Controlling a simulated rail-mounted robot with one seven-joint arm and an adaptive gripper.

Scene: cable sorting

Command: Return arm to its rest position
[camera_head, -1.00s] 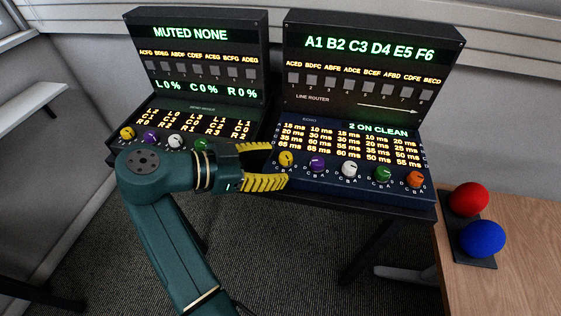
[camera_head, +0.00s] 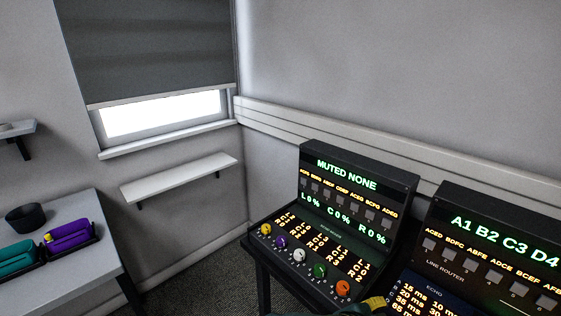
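Only a small part of my gripper (camera_head: 376,303) shows, at the bottom edge of the head view, as a dark green and yellow piece in front of the left console's lower right corner. Its fingers are mostly out of the frame, so I cannot tell if it is open or shut, or if it touches anything. The rest of my arm is almost wholly below the frame.
The left console (camera_head: 312,160) reads "MUTED NONE" above several coloured knobs. The right console (camera_head: 445,197) is cut off at the right. A grey table (camera_head: 80,285) at left holds a teal case (camera_head: 14,258), a purple case (camera_head: 70,236) and a dark bowl (camera_head: 27,218). A white shelf (camera_head: 180,180) is empty.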

